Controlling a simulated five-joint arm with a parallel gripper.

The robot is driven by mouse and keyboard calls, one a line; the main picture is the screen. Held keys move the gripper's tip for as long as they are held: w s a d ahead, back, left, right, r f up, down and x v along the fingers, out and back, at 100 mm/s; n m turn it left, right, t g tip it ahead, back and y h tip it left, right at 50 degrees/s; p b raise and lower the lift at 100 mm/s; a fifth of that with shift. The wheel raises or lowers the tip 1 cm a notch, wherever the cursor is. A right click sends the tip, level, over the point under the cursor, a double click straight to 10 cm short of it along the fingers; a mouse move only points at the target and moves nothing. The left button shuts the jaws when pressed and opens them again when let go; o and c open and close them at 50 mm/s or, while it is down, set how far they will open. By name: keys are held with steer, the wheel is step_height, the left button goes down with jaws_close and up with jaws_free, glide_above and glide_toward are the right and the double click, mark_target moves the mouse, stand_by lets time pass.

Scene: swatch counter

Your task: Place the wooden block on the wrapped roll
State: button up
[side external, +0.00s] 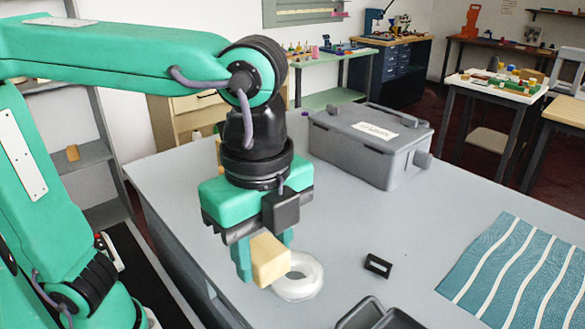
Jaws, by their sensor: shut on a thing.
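My gripper (262,255) points down and is shut on the pale wooden block (271,261), which shows between its teal fingers. The wrapped roll (304,288) is a white ring lying flat on the grey counter. The block overlaps the left part of the roll in the picture and hides some of it. I cannot tell how high the block is above the roll or whether they touch.
A grey lidded case (372,145) stands at the back of the counter (430,215). A small black frame-shaped piece (378,265) lies right of the roll. A dark tray (380,315) is at the front edge of view. A teal striped cloth (520,270) lies at right.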

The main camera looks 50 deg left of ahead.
glide_above(296, 268)
step_height(296, 268, down, 6)
steer(key=shift+f, duration=0.1)
steer(key=shift+f, duration=2)
steer(key=shift+f, duration=0.15)
steer(key=o, duration=1)
steer(key=shift+c, duration=0.2)
step_height(296, 268, up, 12)
steer(key=shift+r, duration=0.2)
steer(key=shift+a, duration=0.1)
